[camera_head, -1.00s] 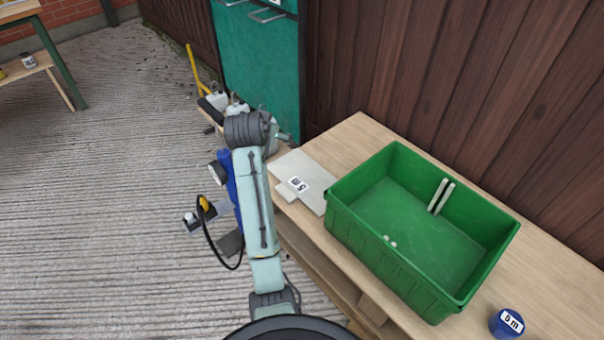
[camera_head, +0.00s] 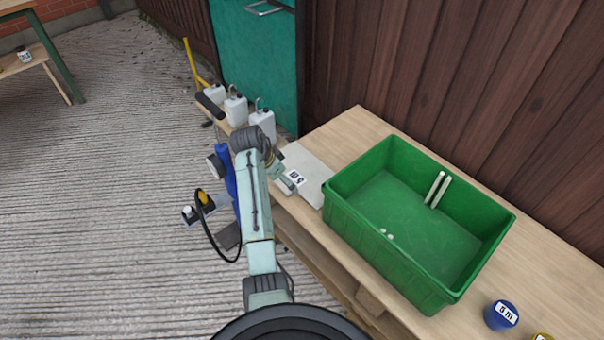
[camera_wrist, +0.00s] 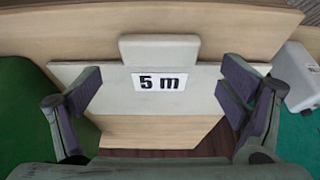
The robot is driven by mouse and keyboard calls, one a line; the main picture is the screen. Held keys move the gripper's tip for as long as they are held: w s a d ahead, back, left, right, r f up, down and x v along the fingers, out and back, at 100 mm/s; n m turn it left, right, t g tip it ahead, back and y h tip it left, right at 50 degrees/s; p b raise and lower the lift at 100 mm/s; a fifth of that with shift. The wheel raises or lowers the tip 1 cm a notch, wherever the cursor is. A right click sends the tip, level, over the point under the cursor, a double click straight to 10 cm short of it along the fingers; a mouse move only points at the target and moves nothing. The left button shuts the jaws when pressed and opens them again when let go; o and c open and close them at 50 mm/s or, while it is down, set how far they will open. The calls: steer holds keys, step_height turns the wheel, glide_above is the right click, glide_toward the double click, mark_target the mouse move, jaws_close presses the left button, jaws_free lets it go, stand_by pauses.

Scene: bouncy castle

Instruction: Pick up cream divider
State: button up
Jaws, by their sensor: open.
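The cream divider (camera_head: 307,162) is a flat pale board lying on the wooden table, left of the green crate. My gripper (camera_head: 284,179) is over the divider's near left edge. In the wrist view my gripper (camera_wrist: 160,83) is open and empty, with one dark-padded finger on each side of the label. I cannot tell how high the fingers are above the board.
The green crate (camera_head: 430,293) stands just right of the divider, holding small pale pieces. A blue round item (camera_head: 501,315) sits on the wooden table (camera_head: 545,290) at the front right. White jugs (camera_head: 236,110) stand behind my arm, near a teal cabinet (camera_head: 255,60).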

steer(key=shift+x, duration=1.2)
steer(key=shift+c, duration=0.6)
steer(key=c, duration=1.2)
